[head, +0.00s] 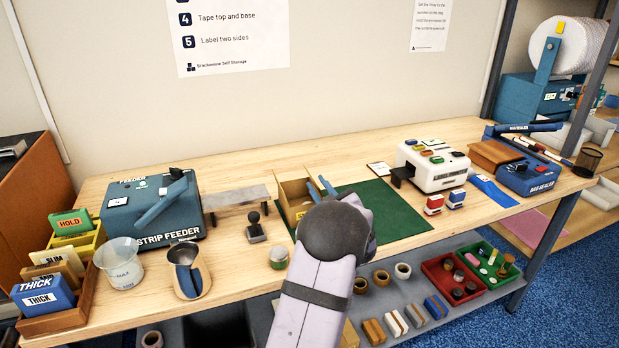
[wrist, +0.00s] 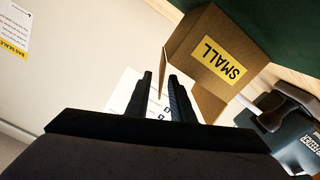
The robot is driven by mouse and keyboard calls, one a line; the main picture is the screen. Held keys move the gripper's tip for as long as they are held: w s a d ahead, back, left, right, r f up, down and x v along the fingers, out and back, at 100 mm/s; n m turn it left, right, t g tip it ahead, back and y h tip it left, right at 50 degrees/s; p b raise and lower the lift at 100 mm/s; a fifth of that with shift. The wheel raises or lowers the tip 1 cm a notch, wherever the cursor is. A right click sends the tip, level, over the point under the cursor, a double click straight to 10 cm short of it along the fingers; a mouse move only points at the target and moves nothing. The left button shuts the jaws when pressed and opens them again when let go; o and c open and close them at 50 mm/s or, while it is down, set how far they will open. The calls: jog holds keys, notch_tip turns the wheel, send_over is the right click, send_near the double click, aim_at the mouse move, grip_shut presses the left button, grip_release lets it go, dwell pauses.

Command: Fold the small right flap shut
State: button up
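The small brown carton (head: 294,190) stands on the left edge of the green mat, partly hidden by my arm in the head view. In the wrist view the carton (wrist: 185,48) appears turned over, with a yellow SMALL label (wrist: 218,60) on its side. One flap (wrist: 163,62) stands out from it, seen almost edge-on. Another flap (wrist: 208,103) spreads from the labelled side. My gripper (wrist: 162,85) is open, its two dark fingers apart, with the edge-on flap's end reaching between their tips. I cannot tell whether either finger touches it.
The green mat (head: 385,212) is clear right of the carton. A grey metal stand (head: 237,198), a black-knobbed stamp (head: 255,230) and the strip feeder (head: 152,208) are to the left. A white machine (head: 432,165) stands at the mat's right. A small round tin (head: 279,257) is in front.

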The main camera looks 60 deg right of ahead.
jog(key=shift+p+x, duration=0.9)
jog(key=shift+x, duration=2.65)
jog(key=shift+f, duration=0.1)
jog(key=shift+c, duration=0.3)
grip_shut()
